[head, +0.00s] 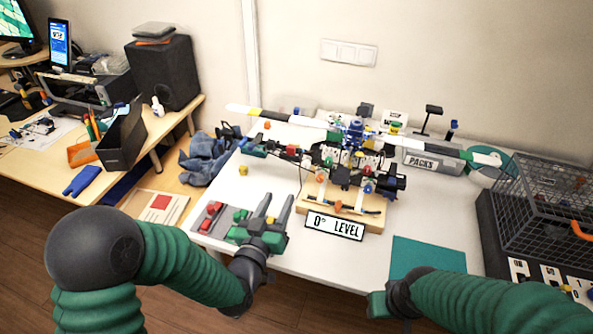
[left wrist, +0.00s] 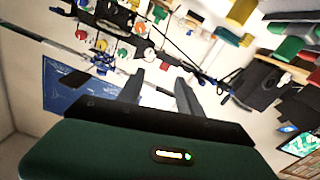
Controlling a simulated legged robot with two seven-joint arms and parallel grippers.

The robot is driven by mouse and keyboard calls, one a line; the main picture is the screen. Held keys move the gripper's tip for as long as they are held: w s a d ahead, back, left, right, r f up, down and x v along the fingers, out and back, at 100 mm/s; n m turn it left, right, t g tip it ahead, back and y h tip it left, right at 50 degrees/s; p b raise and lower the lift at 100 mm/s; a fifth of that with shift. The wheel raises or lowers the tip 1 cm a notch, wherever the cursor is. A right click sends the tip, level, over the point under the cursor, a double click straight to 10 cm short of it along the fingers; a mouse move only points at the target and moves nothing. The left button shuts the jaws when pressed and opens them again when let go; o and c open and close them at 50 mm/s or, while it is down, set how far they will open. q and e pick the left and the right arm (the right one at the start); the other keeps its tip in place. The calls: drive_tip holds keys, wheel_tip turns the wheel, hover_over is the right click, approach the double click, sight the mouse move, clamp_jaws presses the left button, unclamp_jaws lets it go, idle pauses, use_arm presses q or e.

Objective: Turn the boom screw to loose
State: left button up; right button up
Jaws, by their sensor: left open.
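The boom device (head: 350,165) stands on a wooden base (head: 365,218) on the white table, with a long boom reaching to the left and right. My right gripper (head: 378,303) shows only partly at the front edge.
A grey tray (head: 208,216) with red and green parts lies left of my left gripper. A teal mat (head: 428,258) lies at front right. A wire cage (head: 550,205) stands at the right, and a box marked "PACKS" (head: 425,162) stands behind.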

sight(305, 166)
use_arm(q)
drive_tip(key=d+x, duration=0.1)
drive_tip(key=x, duration=1.2)
drive_tip(key=shift+d, duration=0.4)
drive_tip(key=shift+s+d, duration=0.15)
drive_tip(key=shift+d, duration=0.25)
drive_tip(key=shift+c, duration=1)
drive_tip(key=shift+s+d, duration=0.2)
drive_tip(key=shift+d, duration=0.25)
drive_tip(key=c, duration=0.5)
drive_tip(key=shift+c, duration=1)
drive_tip(key=shift+a, duration=0.45)
clamp_jaws()
use_arm(e)
drive_tip(key=shift+w+d+f, duration=0.1)
drive_tip(key=shift+d+f, duration=0.05)
drive_tip(key=shift+d, duration=0.45)
drive_tip(key=shift+d+f, duration=0.15)
drive_tip(key=shift+d, duration=0.4)
